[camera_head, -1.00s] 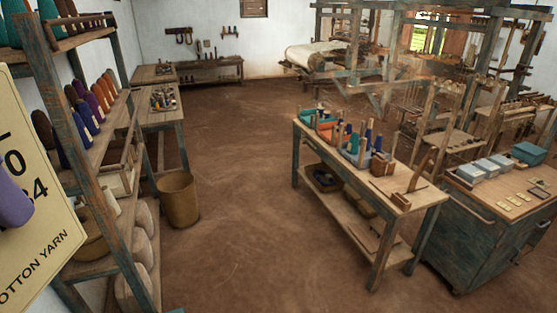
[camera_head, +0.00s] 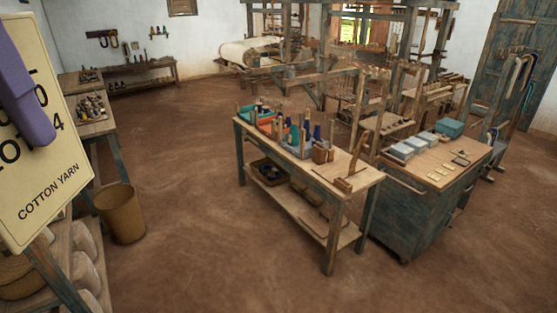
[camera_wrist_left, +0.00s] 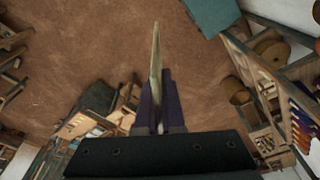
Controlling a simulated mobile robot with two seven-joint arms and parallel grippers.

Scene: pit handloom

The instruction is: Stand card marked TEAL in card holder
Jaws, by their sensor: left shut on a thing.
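A large cream card (camera_head: 62,170) with a dark border fills the left edge of the head view. Its readable print includes "COTTON YARN" and a 4; the word TEAL does not show. My left gripper (camera_head: 38,125), with a purple finger over the card's face, is shut on it. In the left wrist view the card (camera_wrist_left: 156,55) shows edge-on, between the dark purple fingers of the left gripper (camera_wrist_left: 158,105). I cannot make out the card holder for certain. A small wooden stand (camera_head: 347,183) is at the near right end of the workbench. My right gripper is not in view.
The workbench (camera_head: 355,172) carries bins of yarn cones. A blue-green cabinet (camera_head: 405,225) beside it holds boxes and small cards. A brown basket (camera_head: 122,215) stands by the left shelves. Bare earth floor (camera_head: 185,155) lies between. Looms (camera_head: 340,60) stand behind.

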